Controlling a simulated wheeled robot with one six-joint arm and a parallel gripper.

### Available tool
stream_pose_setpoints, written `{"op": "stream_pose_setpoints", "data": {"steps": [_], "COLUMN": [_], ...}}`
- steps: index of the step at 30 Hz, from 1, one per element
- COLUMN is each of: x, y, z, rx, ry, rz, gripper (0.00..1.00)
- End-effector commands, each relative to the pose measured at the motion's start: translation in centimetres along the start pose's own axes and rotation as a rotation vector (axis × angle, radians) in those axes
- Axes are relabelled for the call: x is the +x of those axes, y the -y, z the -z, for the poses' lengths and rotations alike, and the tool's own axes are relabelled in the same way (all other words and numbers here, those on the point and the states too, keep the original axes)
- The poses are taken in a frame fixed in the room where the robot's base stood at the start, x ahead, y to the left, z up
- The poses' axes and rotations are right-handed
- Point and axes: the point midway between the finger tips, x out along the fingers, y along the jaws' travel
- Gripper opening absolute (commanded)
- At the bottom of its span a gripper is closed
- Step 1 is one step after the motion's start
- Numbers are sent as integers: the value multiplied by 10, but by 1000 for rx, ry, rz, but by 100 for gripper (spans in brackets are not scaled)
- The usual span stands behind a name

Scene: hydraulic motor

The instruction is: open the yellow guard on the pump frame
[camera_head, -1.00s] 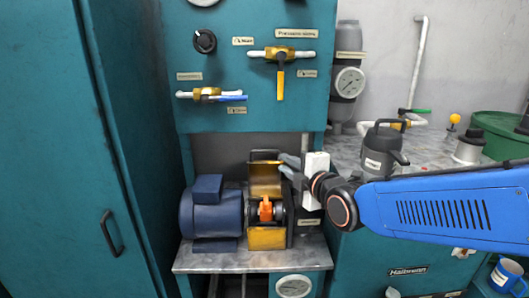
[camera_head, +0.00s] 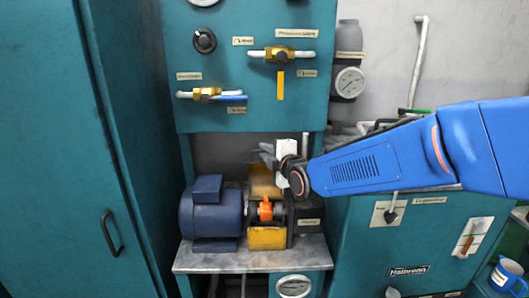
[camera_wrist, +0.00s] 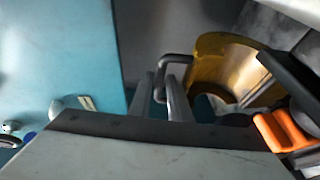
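The yellow guard (camera_head: 264,181) stands raised on the pump frame (camera_head: 267,238), above an orange part. In the wrist view the guard (camera_wrist: 225,50) is a curved yellow shell with a dark bent handle (camera_wrist: 175,59) on its edge. My gripper (camera_head: 267,153) is at the guard's upper edge, its two fingers pointing left and a little apart. In the wrist view my gripper (camera_wrist: 164,95) has one finger on each side of the handle's bar, with what look like narrow gaps. The handle is hard to make out in the head view, behind the fingers.
A blue motor (camera_head: 210,208) sits left of the frame on a grey shelf (camera_head: 240,262). The orange part (camera_head: 265,208) sits in the frame. Valves and pipes are on the teal panel (camera_head: 255,110) above. A tall teal cabinet (camera_head: 60,150) stands at the left.

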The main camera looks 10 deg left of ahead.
Motion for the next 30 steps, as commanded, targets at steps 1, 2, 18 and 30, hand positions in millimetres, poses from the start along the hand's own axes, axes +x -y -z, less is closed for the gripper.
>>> {"op": "stream_pose_setpoints", "data": {"steps": [1, 2, 18, 30], "x": [4, 6, 11, -9], "y": [0, 0, 0, 4], "z": [0, 0, 0, 9], "rx": [0, 0, 0, 0], "ry": [0, 0, 0, -2], "rz": [0, 0, 0, 1], "gripper": [17, 17, 0, 0]}}
